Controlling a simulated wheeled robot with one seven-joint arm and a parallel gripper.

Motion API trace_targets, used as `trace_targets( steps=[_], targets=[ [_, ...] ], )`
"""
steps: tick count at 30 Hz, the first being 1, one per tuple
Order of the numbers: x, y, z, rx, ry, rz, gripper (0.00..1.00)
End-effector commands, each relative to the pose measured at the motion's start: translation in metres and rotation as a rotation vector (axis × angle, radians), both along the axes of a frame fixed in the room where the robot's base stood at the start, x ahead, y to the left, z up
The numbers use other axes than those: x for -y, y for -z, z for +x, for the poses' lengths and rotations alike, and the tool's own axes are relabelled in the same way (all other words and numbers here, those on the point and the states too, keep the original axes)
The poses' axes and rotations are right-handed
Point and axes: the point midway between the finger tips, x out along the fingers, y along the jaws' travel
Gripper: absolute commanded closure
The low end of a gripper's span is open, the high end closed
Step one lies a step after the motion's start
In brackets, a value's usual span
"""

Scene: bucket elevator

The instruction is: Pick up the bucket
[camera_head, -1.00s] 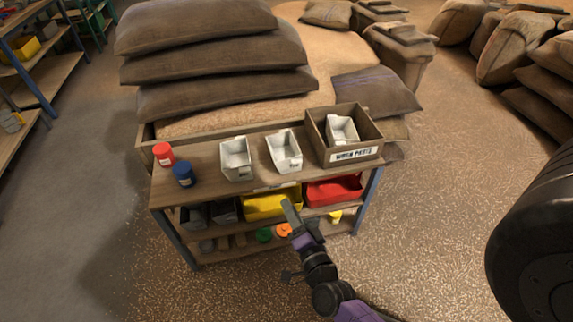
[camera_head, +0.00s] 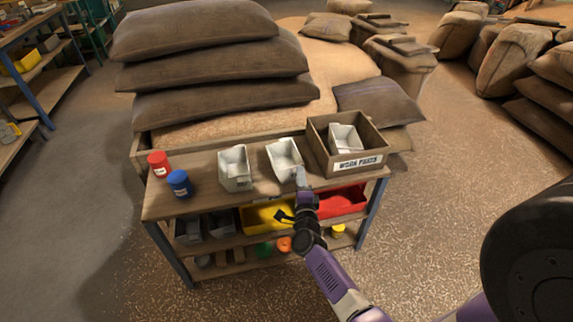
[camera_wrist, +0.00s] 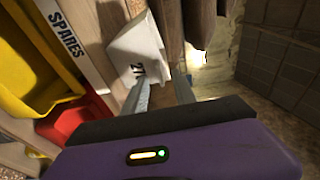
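A whitish bucket (camera_head: 285,158) stands upright near the middle of the bench top, and a similar bucket (camera_head: 235,167) stands to its left. A third bucket (camera_head: 345,139) sits inside the wooden box labelled WORN PARTS (camera_head: 360,163). My gripper (camera_head: 301,176) is at the front right of the middle bucket, just over the bench's front edge. In the wrist view, the two fingers (camera_wrist: 163,90) are apart with nothing seen between them. A white bucket with dark markings (camera_wrist: 135,62) is just beyond the left finger. I cannot tell if they touch.
Red (camera_head: 159,164) and blue (camera_head: 179,183) containers stand at the bench's left end. Stacked sacks (camera_head: 215,88) lie behind the bench.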

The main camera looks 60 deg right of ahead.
Motion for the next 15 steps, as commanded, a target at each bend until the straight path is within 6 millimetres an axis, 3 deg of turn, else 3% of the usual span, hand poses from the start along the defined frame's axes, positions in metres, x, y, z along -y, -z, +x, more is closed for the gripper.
trace_targets(
  steps=[3,11,12,15],
  targets=[
    [0.0106,0.0001,0.0057,0.000,0.001,0.000,0.67],
    [0.0131,-0.0006,0.0073,0.000,0.000,0.000,0.67],
    [0.0129,-0.0006,0.0074,0.000,0.000,0.000,0.69],
    [0.0129,-0.0006,0.0073,0.000,0.000,0.000,0.89]
  ],
)
